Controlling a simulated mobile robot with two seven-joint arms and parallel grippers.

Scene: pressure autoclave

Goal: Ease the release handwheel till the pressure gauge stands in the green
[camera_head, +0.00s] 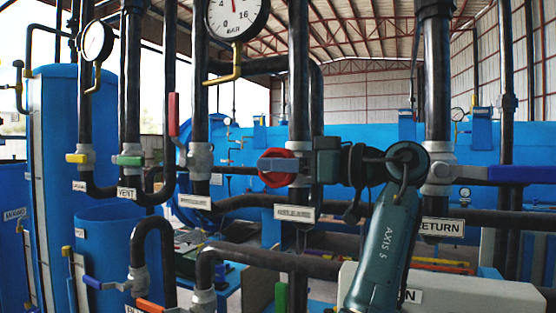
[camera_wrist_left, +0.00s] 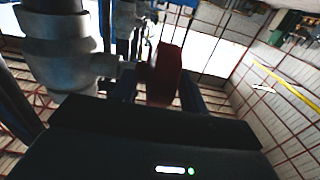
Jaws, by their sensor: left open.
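A red handwheel (camera_head: 277,167) sits on a dark upright pipe near the middle of the head view. It also shows in the left wrist view (camera_wrist_left: 165,75), beside a grey valve body. My left gripper (camera_head: 304,164) is open at the right of the handwheel, close to it. In the wrist view the dark fingers (camera_wrist_left: 158,90) appear on either side of the wheel's lower part; contact cannot be told. My right gripper is not in view.
A smaller gauge (camera_head: 97,41) hangs at upper left. Yellow (camera_head: 77,158), green (camera_head: 128,160) and blue (camera_head: 522,174) handles sit on nearby pipes. A red lever (camera_head: 173,114) stands left of the handwheel. A low pipe (camera_head: 270,262) crosses in front, below the handwheel.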

